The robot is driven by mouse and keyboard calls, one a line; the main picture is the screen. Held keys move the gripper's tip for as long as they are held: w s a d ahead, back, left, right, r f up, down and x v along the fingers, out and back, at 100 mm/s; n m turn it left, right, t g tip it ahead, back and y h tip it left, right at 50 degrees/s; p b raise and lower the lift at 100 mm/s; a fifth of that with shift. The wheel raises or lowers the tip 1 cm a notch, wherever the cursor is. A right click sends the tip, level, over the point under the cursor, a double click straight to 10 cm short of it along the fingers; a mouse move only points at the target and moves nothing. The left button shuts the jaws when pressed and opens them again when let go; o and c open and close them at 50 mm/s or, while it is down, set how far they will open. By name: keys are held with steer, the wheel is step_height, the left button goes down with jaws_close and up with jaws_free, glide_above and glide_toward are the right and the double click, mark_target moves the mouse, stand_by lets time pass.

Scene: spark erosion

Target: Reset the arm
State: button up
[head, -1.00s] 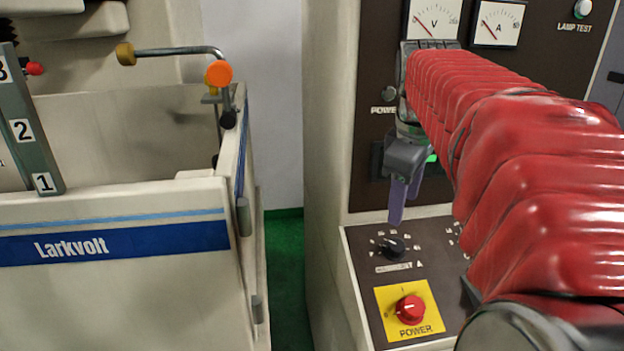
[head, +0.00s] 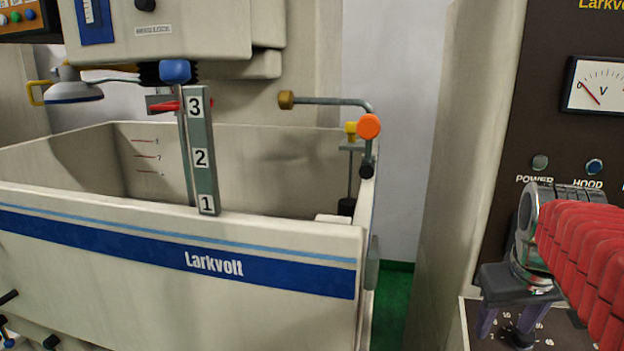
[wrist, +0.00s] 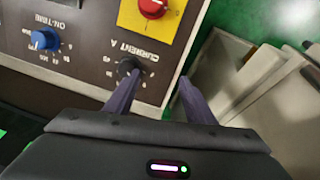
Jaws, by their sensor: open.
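My gripper (head: 516,322) is at the lower right of the head view, on the end of my red-sleeved arm. Its two purple fingers are apart, with nothing held between them. In the wrist view my gripper (wrist: 160,84) is open over the control panel's edge. The left finger's tip shows beside the black CURRENT A knob (wrist: 128,66); I cannot tell whether they touch. The right finger shows past the panel edge. The same black knob (head: 520,339) shows between the fingers in the head view.
A Larkvolt tank (head: 285,238) with a numbered post (head: 201,150) and an orange-ended part (head: 368,126) stands left. The cabinet (head: 535,120) with a V meter (head: 598,86) rises at right. The wrist view shows a red knob (wrist: 153,7) and a blue knob (wrist: 44,39). Green floor (head: 392,305) shows between tank and cabinet.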

steer(key=s+a+f+t+y, duration=0.1)
steer(key=s+a+f, duration=0.2)
steer(key=a, duration=0.6)
steer(key=s+a+f+n+t+y, duration=0.1)
steer(key=s+a+f, duration=0.3)
steer(key=a, duration=0.6)
steer(key=shift+s, duration=0.35)
steer(key=shift+c, duration=0.3)
